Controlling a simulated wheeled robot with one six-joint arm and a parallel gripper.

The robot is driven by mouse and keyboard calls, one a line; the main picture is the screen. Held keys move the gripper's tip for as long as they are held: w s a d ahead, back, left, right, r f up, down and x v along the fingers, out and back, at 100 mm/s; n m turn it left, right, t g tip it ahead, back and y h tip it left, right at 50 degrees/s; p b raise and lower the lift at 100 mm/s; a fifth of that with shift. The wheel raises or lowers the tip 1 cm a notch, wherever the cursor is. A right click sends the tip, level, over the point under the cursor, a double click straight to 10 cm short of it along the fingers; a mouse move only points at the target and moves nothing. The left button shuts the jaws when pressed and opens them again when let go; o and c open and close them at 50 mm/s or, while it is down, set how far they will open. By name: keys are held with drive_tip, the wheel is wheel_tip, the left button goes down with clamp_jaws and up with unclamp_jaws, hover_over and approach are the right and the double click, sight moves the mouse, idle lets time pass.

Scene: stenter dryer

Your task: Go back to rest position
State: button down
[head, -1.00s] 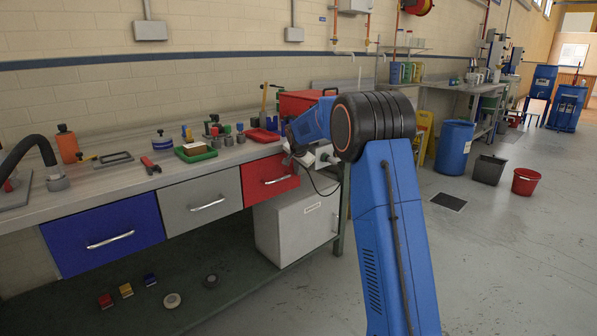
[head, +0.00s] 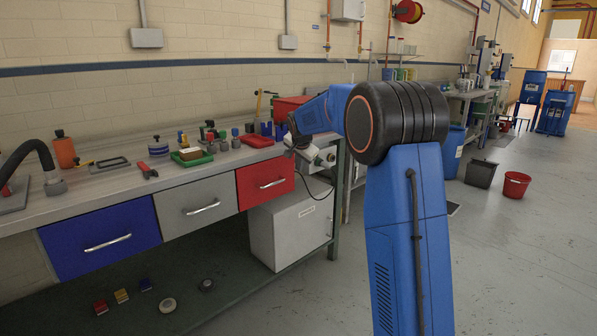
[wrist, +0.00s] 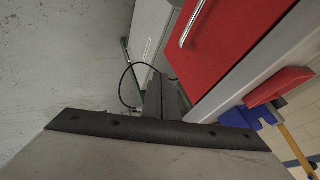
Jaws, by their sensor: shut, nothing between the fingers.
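My blue arm reaches over the right end of the workbench (head: 110,190), with its large black joint in the middle of the head view. My gripper (head: 296,140) is small and partly hidden there, near the bench's front edge by the red drawer (head: 262,184). In the wrist view, the dark fingers of my gripper (wrist: 165,97) are together with nothing between them. They point past the red drawer (wrist: 225,40), which is closed and has a silver handle. I see no contact between the fingers and the drawer.
A blue drawer (head: 100,243) and a grey drawer (head: 200,205) are closed. A white cabinet (head: 290,230) stands under the bench. Hand tools and small containers lie on the bench top. A red bucket (head: 516,185) and a dark bin (head: 481,173) stand right. Open floor lies at right.

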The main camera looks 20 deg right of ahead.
drive_tip(key=shift+s+a+r, duration=0.1)
drive_tip(key=shift+s+r, duration=0.15)
drive_tip(key=shift+s, duration=0.05)
drive_tip(key=s+a+r+n, duration=0.1)
drive_tip(key=s+a+n, duration=0.15)
drive_tip(key=s, duration=0.75)
drive_tip(key=s+a+r+n+g+y, duration=0.1)
drive_tip(key=s+a+r+n, duration=0.15)
drive_tip(key=s, duration=0.75)
drive_tip(key=s+a+r+n, duration=0.1)
drive_tip(key=s+a, duration=0.2)
drive_tip(key=s, duration=0.6)
drive_tip(key=s+a+f+n, duration=0.2)
drive_tip(key=s+f, duration=0.2)
drive_tip(key=s, duration=0.6)
drive_tip(key=s+a+f+n+y, duration=0.1)
drive_tip(key=s+f, duration=0.3)
drive_tip(key=s, duration=0.6)
drive_tip(key=s+a+f+n+g, duration=0.1)
drive_tip(key=s+a+f+n, duration=0.1)
drive_tip(key=s, duration=0.9)
wheel_tip(320, 180, down, 2)
drive_tip(key=shift+a+f+n, duration=0.1)
drive_tip(key=shift+a+n, duration=0.3)
drive_tip(key=shift+n, duration=0.5)
drive_tip(key=shift+w, duration=0.1)
